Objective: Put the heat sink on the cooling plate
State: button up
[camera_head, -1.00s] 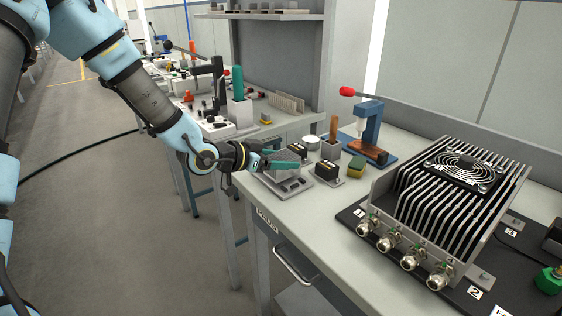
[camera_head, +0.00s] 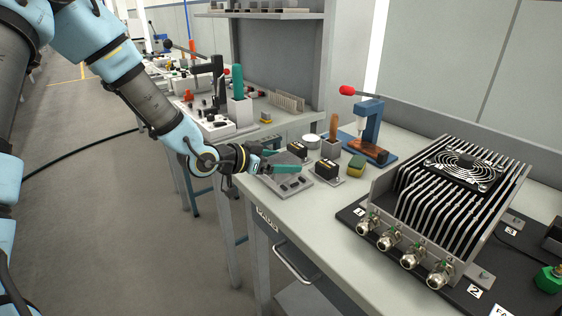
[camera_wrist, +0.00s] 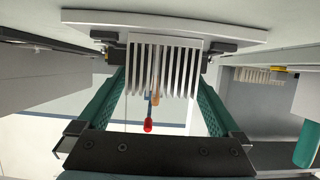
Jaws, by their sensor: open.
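The heat sink (camera_wrist: 165,62), a pale block with several thin fins, stands between the two green fingers of my open gripper (camera_wrist: 157,100) in the wrist view. Gaps show on both sides of it. Its base meets a pale flat plate (camera_wrist: 110,22), apparently the cooling plate, with dark blocks either side of the fins; the wrist picture appears upside down. In the head view my gripper (camera_head: 277,161) is over the grey plate (camera_head: 294,186) near the bench's left edge. The heat sink is small there and partly hidden by my fingers.
A dark block on a small base (camera_head: 327,171), a yellow-green sponge (camera_head: 357,166) and a blue press with a red knob (camera_head: 371,125) stand beside the plate. A big finned box with a fan (camera_head: 458,185) fills the right. Clear bench lies in front of the plate.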

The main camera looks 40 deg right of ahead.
jog(key=v, duration=1.2)
jog(key=shift+b, duration=0.45)
jog(key=w+a+f+n+t+y, duration=0.2)
jog(key=w+a+n+t+y, duration=0.25)
jog(key=a, duration=0.65)
jog(key=w+a+f+n+t+y, duration=0.15)
jog(key=w+a+n+y, duration=0.45)
jog(key=a, duration=0.6)
jog(key=s+a+r+n+g+y, duration=0.1)
jog(key=s+a+n, duration=0.2)
jog(key=a, duration=0.4)
jog(key=s+a+r+n+g+y, duration=0.1)
jog(key=s+a+n, duration=0.3)
jog(key=a, duration=0.4)
jog(key=shift+g+y, duration=0.35)
jog(key=shift+g, duration=0.45)
jog(key=shift+s+r, duration=0.1)
jog(key=shift+s, duration=0.05)
